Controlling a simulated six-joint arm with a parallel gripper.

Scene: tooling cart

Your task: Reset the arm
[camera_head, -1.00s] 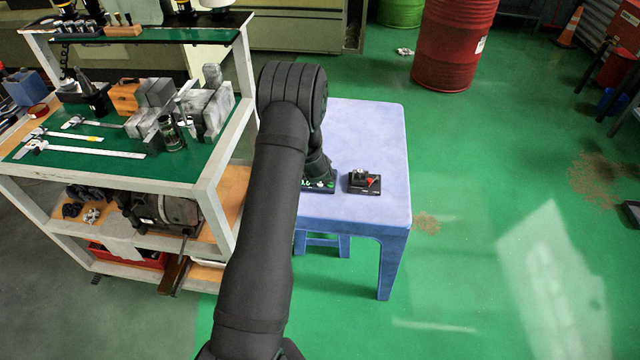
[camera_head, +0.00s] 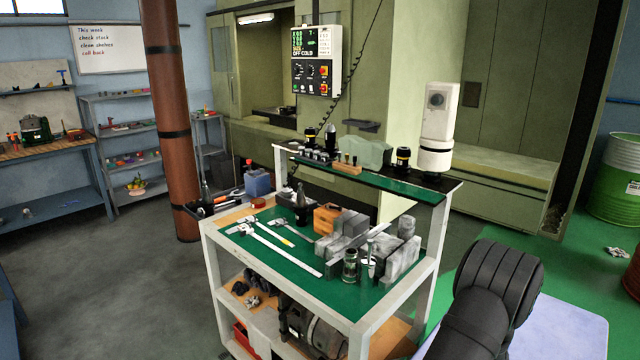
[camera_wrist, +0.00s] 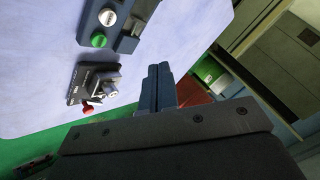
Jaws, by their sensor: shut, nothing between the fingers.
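My gripper (camera_wrist: 160,84) shows in the wrist view with its two dark fingers side by side and closed, nothing between them. It is above or beside the pale blue table (camera_wrist: 185,30). In the head view only my dark arm shows at the lower right, in front of the table (camera_head: 575,325); the gripper itself is out of that picture. In the wrist view a small dark device with a red knob (camera_wrist: 98,83) lies on the table, apart from the fingers. A dark box with a green and a white button (camera_wrist: 112,25) is at the top.
The tooling cart (camera_head: 338,300) stands left of my arm, with calipers (camera_head: 285,248), grey metal blocks (camera_head: 345,235) and an orange block (camera_head: 327,218) on its green top. Its upper shelf (camera_head: 415,186) rises behind. A green barrel (camera_head: 615,180) stands at the far right.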

